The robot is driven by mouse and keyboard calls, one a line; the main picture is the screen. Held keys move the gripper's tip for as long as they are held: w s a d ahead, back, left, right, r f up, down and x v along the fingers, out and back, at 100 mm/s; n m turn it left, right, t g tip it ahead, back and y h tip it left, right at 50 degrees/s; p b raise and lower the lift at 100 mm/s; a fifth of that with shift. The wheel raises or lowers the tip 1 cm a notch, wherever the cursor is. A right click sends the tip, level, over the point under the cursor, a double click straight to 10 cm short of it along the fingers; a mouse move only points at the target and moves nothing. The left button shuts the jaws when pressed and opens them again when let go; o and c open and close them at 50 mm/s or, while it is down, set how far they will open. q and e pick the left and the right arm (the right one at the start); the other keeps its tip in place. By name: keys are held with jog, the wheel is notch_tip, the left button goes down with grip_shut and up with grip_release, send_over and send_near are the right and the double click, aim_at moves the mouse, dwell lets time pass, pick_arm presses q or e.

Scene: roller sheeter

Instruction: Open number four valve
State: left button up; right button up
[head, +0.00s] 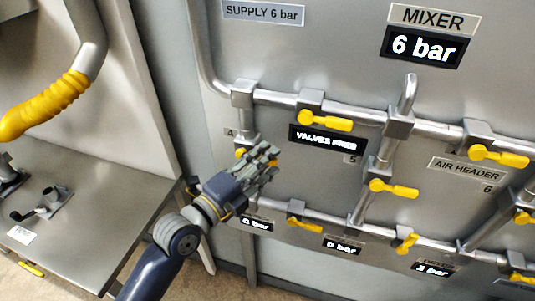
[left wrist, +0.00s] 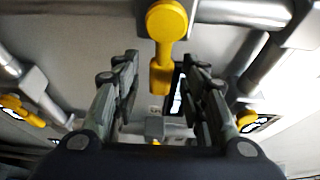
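The number four valve has a small "4" plate (head: 229,132) at the left of the pipe panel. Its yellow handle (head: 240,153) shows only in part in the head view, because my left gripper (head: 268,160) covers much of it. In the left wrist view the fingers of my left gripper (left wrist: 160,75) are apart. A yellow handle (left wrist: 166,22) shows beyond and between them, pointing down the picture; I cannot tell which valve it belongs to, or whether a finger touches it. My right gripper is not in view.
Other yellow handles stand close by: the number five handle (head: 326,123), a middle handle (head: 394,188) and a lower one (head: 306,223). Pipes and a "VALVES FREE" display (head: 327,139) surround the gripper. A metal bench (head: 85,225) and a yellow-sleeved pipe (head: 45,105) are at left.

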pick_arm(q)
jog(key=shift+w+d, duration=0.4)
jog(key=shift+w, duration=0.05)
grip_shut()
jog(key=shift+f, duration=0.1)
